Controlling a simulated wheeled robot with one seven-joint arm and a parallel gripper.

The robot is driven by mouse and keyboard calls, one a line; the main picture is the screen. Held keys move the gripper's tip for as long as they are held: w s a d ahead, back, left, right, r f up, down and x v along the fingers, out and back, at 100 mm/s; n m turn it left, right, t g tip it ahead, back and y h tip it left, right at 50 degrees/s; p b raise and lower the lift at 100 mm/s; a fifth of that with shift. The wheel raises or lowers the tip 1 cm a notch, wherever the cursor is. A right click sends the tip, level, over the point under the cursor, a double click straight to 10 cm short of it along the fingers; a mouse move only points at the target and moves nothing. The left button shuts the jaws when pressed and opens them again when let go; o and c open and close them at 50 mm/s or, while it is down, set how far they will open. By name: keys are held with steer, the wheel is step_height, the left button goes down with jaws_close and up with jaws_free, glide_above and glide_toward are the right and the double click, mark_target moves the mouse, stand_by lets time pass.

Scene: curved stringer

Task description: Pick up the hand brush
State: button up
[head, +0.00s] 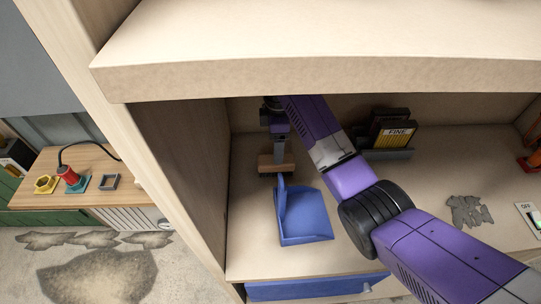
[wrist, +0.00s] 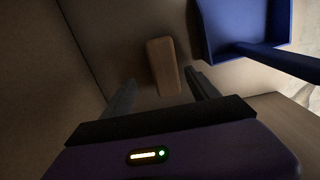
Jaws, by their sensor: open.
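A brown wooden bar, which looks like the hand brush (head: 268,164), lies on the shelf floor in the left part of the compartment; no bristles show. In the wrist view the hand brush (wrist: 162,64) lies just beyond my fingertips, roughly in line with the gap between them. My gripper (head: 278,155) is open and empty, pointing down at the bar; in the wrist view my gripper (wrist: 160,80) has its two fingers apart, one on each side of the bar's near end. I cannot tell the exact height between fingertips and bar.
A blue dustpan (head: 305,217) lies close in front of the brush, its handle (wrist: 280,60) to the right in the wrist view. The left cabinet wall (head: 185,150) and upper shelf (head: 300,75) hem my arm in. A "FINE" box (head: 396,134) stands behind right.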

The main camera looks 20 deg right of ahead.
mark_target(276, 166)
steer(key=f, duration=0.2)
steer(key=f+p, duration=0.1)
steer(key=f, duration=0.4)
steer(key=shift+s+a+f+p, duration=0.2)
steer(key=shift+s+p, duration=0.1)
steer(key=shift+s, duration=0.05)
steer(key=shift+c, duration=0.2)
jaws_close()
